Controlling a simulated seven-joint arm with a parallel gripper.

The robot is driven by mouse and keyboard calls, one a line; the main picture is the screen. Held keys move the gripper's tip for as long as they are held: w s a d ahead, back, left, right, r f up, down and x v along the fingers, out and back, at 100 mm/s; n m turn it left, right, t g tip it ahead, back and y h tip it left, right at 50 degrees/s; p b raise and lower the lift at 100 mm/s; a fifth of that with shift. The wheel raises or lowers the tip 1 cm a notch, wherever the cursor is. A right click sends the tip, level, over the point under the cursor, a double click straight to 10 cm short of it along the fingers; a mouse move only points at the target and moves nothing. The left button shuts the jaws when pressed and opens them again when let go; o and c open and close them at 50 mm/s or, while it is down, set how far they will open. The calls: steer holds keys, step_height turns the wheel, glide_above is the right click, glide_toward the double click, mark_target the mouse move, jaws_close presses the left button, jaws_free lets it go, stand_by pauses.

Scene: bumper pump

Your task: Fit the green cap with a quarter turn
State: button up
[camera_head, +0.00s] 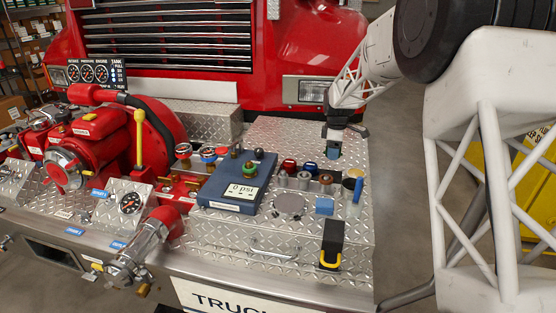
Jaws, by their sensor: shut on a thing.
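My gripper (336,145) points down over the back right of the diamond-plate deck. It is shut on a small blue-green piece (334,153), which I take to be the green cap; the fingers hide part of it. I cannot tell whether it touches the deck. A brass fitting with a green ring (249,168) stands on the blue box (222,187), left of my gripper and apart from it. The box has a display reading 0 psi (243,191).
A red cap (289,165) and a blue cap (310,167) stand left of my gripper. Grey cylinders (304,180), a brown-topped one (326,181) and a blue block (323,206) stand nearer. A yellow lever (139,138) rises at left. The deck's front middle is mostly clear.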

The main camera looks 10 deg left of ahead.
steer(key=s+a+r+n, duration=0.2)
steer(key=a, duration=0.5)
steer(key=s+a+r+n, duration=0.1)
steer(key=s+a+r, duration=0.1)
steer(key=a, duration=0.5)
step_height(320, 180, up, 3)
steer(key=n, duration=0.3)
glide_above(249, 162)
steer(key=shift+w, duration=0.1)
steer(key=shift+f, duration=0.1)
steer(key=shift+f, duration=2.35)
steer(key=shift+f, duration=1.55)
stand_by(1.4)
